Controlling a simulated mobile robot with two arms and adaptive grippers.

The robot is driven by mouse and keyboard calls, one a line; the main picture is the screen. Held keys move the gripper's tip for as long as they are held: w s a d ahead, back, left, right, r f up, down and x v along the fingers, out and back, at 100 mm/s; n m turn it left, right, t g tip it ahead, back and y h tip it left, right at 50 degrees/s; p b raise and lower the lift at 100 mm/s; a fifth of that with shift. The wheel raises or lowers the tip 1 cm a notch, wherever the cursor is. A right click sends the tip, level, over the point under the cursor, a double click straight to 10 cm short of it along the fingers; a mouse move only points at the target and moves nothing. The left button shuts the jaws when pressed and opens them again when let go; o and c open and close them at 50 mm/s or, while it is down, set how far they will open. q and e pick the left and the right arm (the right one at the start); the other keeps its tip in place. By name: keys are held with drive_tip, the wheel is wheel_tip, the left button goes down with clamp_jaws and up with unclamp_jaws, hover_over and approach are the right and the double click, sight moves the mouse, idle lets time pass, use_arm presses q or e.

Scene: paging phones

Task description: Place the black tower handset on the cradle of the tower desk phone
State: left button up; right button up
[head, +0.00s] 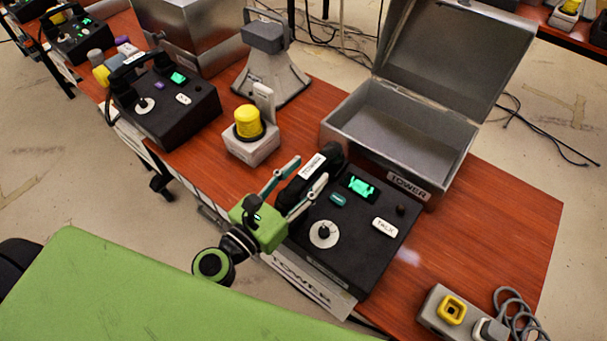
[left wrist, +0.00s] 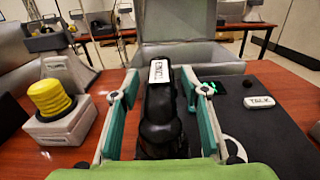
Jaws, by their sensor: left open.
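The tower desk phone (head: 365,245) is a black box with a green screen, a dial and a TALK button, at the table's near edge in the head view. The black tower handset (head: 292,190), with a white label, lies lengthwise along the phone's left side, where the cradle is; the cradle itself is hidden beneath it. My left gripper (head: 307,171) is open, with one finger on each side of the handset. In the left wrist view the handset (left wrist: 160,105) lies between the spread fingers, with gaps visible beside it. My right gripper is not in view.
An open metal case (head: 400,125) labelled TOWER stands behind the phone. A yellow-topped beacon (head: 249,135) stands left of the gripper. Another phone (head: 170,110) is farther left.

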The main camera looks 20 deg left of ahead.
use_arm(q)
drive_tip(key=shift+r, duration=0.1)
drive_tip(key=b+v, duration=0.7)
drive_tip(key=v, duration=0.5)
idle(0.5)
